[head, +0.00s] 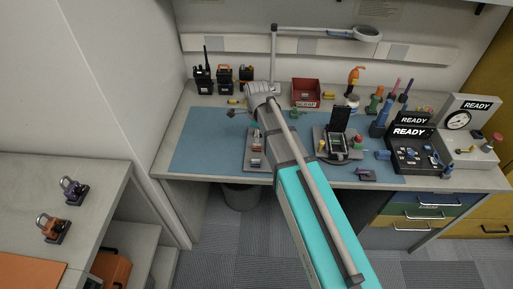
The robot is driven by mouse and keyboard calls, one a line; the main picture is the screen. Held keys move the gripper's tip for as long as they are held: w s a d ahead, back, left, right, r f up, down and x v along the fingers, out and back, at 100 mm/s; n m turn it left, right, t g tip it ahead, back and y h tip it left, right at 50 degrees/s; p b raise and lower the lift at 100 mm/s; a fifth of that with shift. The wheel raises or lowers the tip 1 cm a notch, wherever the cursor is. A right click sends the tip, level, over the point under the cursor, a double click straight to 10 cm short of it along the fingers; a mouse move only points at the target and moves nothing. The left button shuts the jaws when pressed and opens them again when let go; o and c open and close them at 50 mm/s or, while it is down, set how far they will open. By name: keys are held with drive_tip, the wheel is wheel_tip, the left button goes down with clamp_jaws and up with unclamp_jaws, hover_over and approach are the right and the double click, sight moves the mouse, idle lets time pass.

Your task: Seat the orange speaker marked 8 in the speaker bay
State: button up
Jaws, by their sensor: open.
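No marking 8 is readable here, so I cannot tell for sure which part is the orange speaker. An orange-topped part on a dark base (53,228) stands on the left counter. My gripper (236,112) is open above the left part of the blue mat, far from that part, and appears empty. My forearm hides some of the mat. A dark open case with a raised lid (339,121) stands on a grey fixture right of my arm. I cannot tell whether the speaker bay is in it. A grey plate with small parts (257,160) lies partly behind my arm.
Several radios (203,79) and a red bin (305,92) line the bench's back. Testers reading READY (408,132) and upright tools crowd the right. The blue mat (200,145) is clear at its left.

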sight(257, 146)
drive_tip(key=shift+s+f+b, duration=0.1)
drive_tip(key=shift+f+b, duration=2.4)
drive_tip(key=shift+f, duration=0.1)
drive_tip(key=shift+c, duration=0.2)
clamp_jaws()
